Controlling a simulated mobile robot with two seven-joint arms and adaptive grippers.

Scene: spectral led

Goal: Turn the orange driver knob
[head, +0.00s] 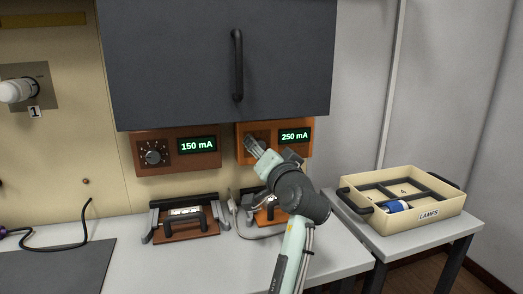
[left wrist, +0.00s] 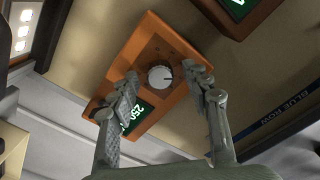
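The orange driver (head: 262,127) is mounted under the dark cabinet, and its display reads 250 mA. My left gripper (head: 252,145) is in front of its left part, hiding its knob in the head view. In the left wrist view the orange driver (left wrist: 176,108) appears rotated, with a pale round knob (left wrist: 160,77) on its face. The two fingers of my left gripper (left wrist: 164,78) are apart, one on each side of the knob. A gap shows between knob and fingers; their depth from the face is hard to tell. My right gripper is not in view.
A brown driver (head: 176,160) reading 150 mA hangs to the left. Below are two fixtures with handles, one (head: 185,232) left and one (head: 268,214) partly behind my arm. A LAMPS tray (head: 452,206) stands on the right table. The cabinet (head: 180,60) overhangs the drivers.

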